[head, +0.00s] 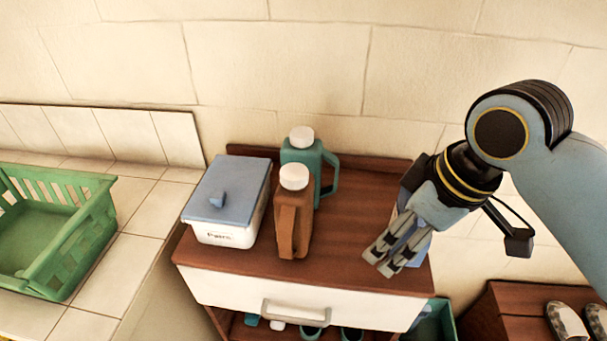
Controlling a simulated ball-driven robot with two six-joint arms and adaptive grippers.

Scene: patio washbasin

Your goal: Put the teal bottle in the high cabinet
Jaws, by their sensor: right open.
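The teal bottle (325,172) stands upright at the back of the brown cabinet top, with a white cap and a handle on its right side. A brown bottle (291,228) with a white cap stands in front and hides part of it. My right gripper (380,258) is open over the right part of the cabinet top, to the right of and nearer than the teal bottle, and apart from it. My left gripper is not in view. No high cabinet shows in this view.
A white box with a blue lid (230,190) stands left of the bottles. A blue and white object (408,247) is partly hidden behind my right gripper. A green basket (75,262) sits on the tiled counter. The cabinet top between bottles and gripper is clear.

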